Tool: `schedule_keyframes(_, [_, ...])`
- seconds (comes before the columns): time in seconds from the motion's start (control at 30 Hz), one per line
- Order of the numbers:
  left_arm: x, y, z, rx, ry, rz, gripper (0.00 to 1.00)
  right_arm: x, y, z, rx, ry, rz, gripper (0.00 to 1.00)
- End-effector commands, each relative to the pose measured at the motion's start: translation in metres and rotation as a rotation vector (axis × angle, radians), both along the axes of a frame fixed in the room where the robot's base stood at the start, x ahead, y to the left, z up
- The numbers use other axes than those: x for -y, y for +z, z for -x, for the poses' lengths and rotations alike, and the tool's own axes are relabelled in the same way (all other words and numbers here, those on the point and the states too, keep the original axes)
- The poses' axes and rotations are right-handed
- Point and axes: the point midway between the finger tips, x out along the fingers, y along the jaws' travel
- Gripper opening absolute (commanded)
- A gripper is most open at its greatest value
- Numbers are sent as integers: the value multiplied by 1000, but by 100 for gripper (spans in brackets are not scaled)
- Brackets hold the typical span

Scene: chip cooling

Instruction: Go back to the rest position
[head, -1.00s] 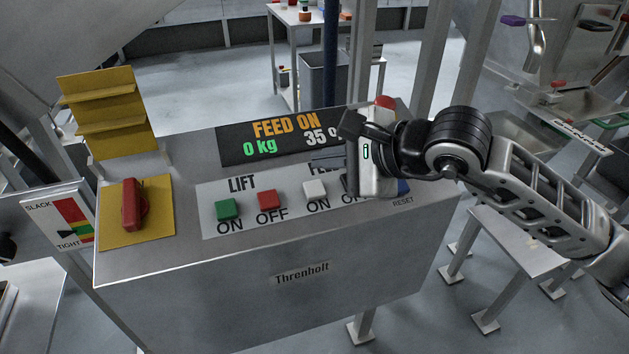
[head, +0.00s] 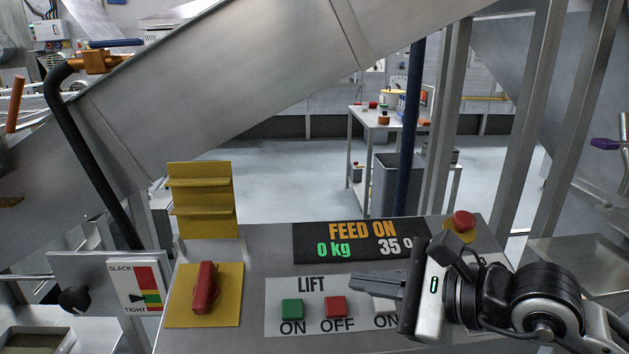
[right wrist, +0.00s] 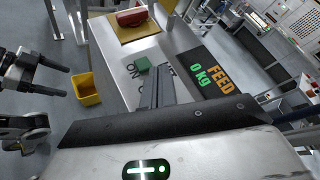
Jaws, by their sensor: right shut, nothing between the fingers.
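My right gripper (head: 354,282) is shut and empty. It reaches in from the right above the grey control panel (head: 255,250), with its fingertips over the gap between the LIFT OFF button and the feed ON button. In the right wrist view its closed fingers (right wrist: 153,75) point over the panel, near the green button (right wrist: 142,63). My left gripper (right wrist: 68,80) shows at the left of the right wrist view, its two fingers apart and nothing seen between them. It is outside the head view.
The panel carries a red switch (head: 204,287), a display (head: 350,241) reading FEED ON, a green button (head: 292,309), a red button (head: 335,307) and a red knob (head: 464,221). A blue post (head: 413,130) and metal legs (head: 448,120) stand behind. A slack/tight gauge (head: 134,289) is left.

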Motion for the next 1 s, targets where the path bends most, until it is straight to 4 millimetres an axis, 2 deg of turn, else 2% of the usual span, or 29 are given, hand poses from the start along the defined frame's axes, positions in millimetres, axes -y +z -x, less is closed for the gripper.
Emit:
schedule_keyframes(0.03, [0, 0, 0, -1, 0, 0, 78, -21, 13, 17, -70, 48, -215, 0])
schedule_keyframes(0.1, [0, 0, 0, -1, 0, 0, 78, -36, 45, 34, -184, 87, -572, 0])
schedule_keyframes(0.13, [0, 0, 0, 0, 0, 0, 78, -35, 60, 38, -239, 91, -734, 0])
schedule_keyframes(0.2, [0, 0, 0, -1, 0, 0, 78, -20, 87, 38, -373, 68, -1107, 0])
schedule_keyframes(0.27, [0, 0, 0, 0, 0, 0, 78, 6, 100, 31, -488, 14, -1424, 0])
schedule_keyframes(0.3, [0, 0, 0, 0, 0, 0, 78, 28, 99, 24, -566, -44, -1632, 0])
schedule_keyframes(0.37, [0, 0, 0, 0, 0, 0, 78, 64, 85, 12, -679, -159, -1939, 0])
schedule_keyframes(0.43, [0, 0, 0, 0, 0, 0, 78, 103, 49, 3, -799, -339, -2271, 0])
schedule_keyframes(0.5, [0, 0, 0, 0, 0, 0, 78, 131, 3, 3, -891, -542, -2542, 0])
schedule_keyframes(0.57, [0, 0, 0, 0, 0, 0, 78, 146, -40, 12, -955, -737, -2736, 0])
schedule_keyframes(0.6, [0, 0, 0, 0, 0, 0, 78, 153, -68, 20, -986, -873, -2846, 0])
schedule_keyframes(0.63, [0, 0, 0, 0, 0, 0, 78, 155, -87, 29, 948, 920, 2747, 0])
schedule_keyframes(0.7, [0, 0, 0, 1, 0, 0, 78, 157, -125, 49, 864, 1000, 2528, 0])
schedule_keyframes(0.8, [0, 0, 0, 1, 0, 0, 78, 153, -163, 76, 776, 1080, 2297, 0])
schedule_keyframes(1.0, [0, 1, -1, 3, 0, 0, 78, 139, -209, 126, 650, 1183, 1964, 0])
